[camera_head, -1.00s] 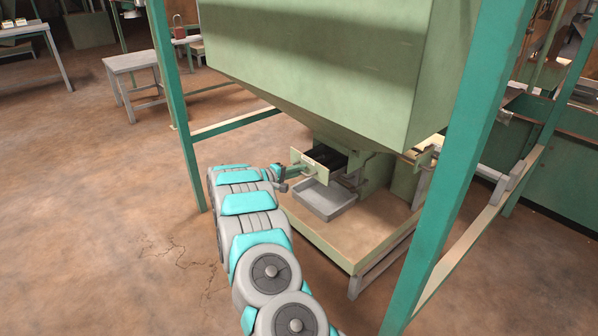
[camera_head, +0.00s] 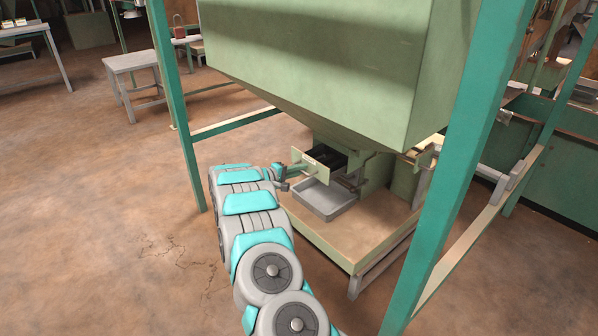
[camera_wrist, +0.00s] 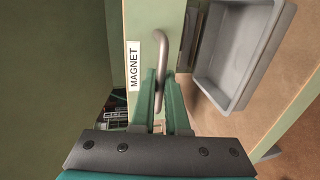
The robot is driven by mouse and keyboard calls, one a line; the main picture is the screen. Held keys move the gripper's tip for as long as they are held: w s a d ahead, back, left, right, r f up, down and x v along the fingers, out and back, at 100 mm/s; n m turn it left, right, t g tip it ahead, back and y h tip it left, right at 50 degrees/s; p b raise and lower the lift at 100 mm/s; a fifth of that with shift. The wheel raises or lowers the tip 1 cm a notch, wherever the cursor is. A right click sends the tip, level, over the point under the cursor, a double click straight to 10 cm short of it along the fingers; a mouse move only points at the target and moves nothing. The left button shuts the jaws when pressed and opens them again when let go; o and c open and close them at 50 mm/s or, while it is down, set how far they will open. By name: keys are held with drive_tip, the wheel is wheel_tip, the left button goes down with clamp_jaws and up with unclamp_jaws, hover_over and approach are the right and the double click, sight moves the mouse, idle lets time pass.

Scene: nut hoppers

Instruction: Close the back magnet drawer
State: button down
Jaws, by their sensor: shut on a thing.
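The magnet drawer's pale green front (camera_head: 315,174) stands out from the hopper's lower housing, with its dark inside (camera_head: 326,155) showing behind it, so the drawer is open. In the wrist view the drawer front (camera_wrist: 150,22) carries a white label reading MAGNET (camera_wrist: 134,65) and a bent metal handle (camera_wrist: 162,42). My gripper (camera_wrist: 162,80) is shut on the handle, which runs down between its teal fingers. In the head view my gripper (camera_head: 296,171) reaches the drawer front from the left. The exact finger contact is too small to see there.
A grey tray (camera_head: 325,207) sits below the drawer on a wooden-topped platform (camera_head: 365,245); it also shows in the wrist view (camera_wrist: 204,66). The big green hopper (camera_head: 310,75) hangs above. Teal frame posts (camera_head: 180,110) stand at left and right (camera_head: 455,165).

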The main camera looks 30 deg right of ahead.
sight(320, 160)
drive_tip(key=b+x, duration=0.1)
drive_tip(key=x, duration=0.2)
drive_tip(key=r+x, duration=0.1)
drive_tip(key=x, duration=0.2)
drive_tip(key=b+x, duration=0.1)
drive_tip(key=x, duration=0.2)
drive_tip(key=shift+d+r+b, duration=0.2)
drive_tip(key=shift+r+b, duration=0.1)
drive_tip(key=shift+r, duration=0.05)
drive_tip(key=shift+w+d+r, duration=0.1)
drive_tip(key=shift+w+d, duration=0.05)
drive_tip(key=shift+d, duration=0.2)
drive_tip(key=c, duration=0.9)
unclamp_jaws()
drive_tip(key=shift+d, duration=0.1)
drive_tip(key=v, duration=0.8)
